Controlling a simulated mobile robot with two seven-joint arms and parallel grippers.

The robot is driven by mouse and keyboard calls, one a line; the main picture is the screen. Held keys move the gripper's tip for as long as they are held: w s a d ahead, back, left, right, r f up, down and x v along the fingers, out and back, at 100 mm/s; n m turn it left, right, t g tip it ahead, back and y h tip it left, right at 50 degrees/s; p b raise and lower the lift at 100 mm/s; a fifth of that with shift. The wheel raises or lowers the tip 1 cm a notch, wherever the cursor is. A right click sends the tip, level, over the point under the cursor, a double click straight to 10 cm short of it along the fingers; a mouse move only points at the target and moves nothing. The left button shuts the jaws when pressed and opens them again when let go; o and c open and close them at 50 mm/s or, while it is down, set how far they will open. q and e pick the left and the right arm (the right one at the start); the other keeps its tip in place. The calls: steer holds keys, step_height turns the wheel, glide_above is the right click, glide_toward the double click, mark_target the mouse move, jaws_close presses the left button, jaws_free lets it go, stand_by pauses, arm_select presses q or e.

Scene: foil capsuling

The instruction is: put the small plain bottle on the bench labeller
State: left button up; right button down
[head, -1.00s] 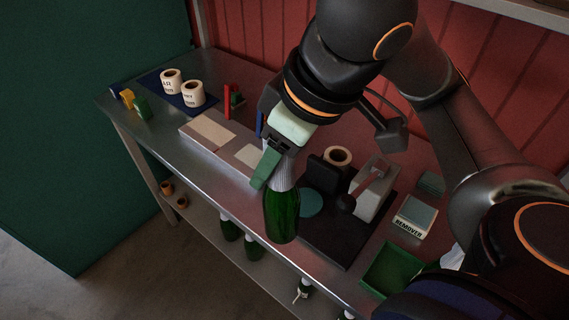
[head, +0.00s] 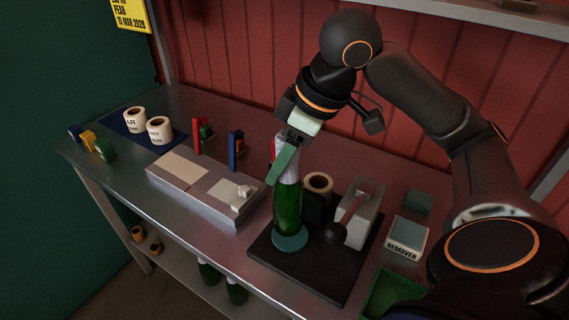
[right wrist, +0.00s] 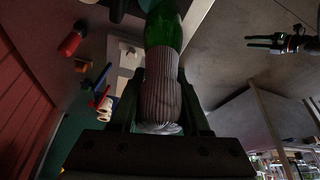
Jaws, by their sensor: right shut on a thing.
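The small plain bottle (head: 288,208) is green glass with a pale foil neck and no visible label. It stands about upright over the round teal pad (head: 290,241) of the bench labeller (head: 270,252); whether its base touches the pad I cannot tell. My right gripper (head: 286,158) is shut on the foil neck. The right wrist view shows the ribbed foil (right wrist: 160,100) between its fingers, with green glass beyond. My left gripper (right wrist: 268,42) seems to show far off at the right of that view; its jaw state is unclear.
A grey block (head: 205,190) lies left, with red (head: 197,137) and blue (head: 233,150) tools behind. A REMOVER box (head: 408,236) and green tray (head: 385,297) are at right.

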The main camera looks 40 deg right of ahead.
steer(key=shift+w+d+f+b, duration=0.2)
steer(key=shift+d+f, duration=0.15)
steer(key=shift+f, duration=0.15)
steer(key=shift+w+d+f+b, duration=0.2)
steer(key=shift+d+f, duration=0.15)
steer(key=shift+f, duration=0.15)
steer(key=shift+w+d+f+b, duration=0.1)
steer(key=shift+f+b, duration=0.55)
steer(key=shift+f, duration=0.9)
steer(key=shift+f, duration=0.15)
steer(key=shift+c, duration=1.9)
jaws_free()
steer(key=shift+r, duration=0.5)
steer(key=p+v, duration=0.3)
steer(key=v, duration=0.8)
steer(key=shift+s, duration=0.25)
steer(key=shift+d+r, duration=0.1)
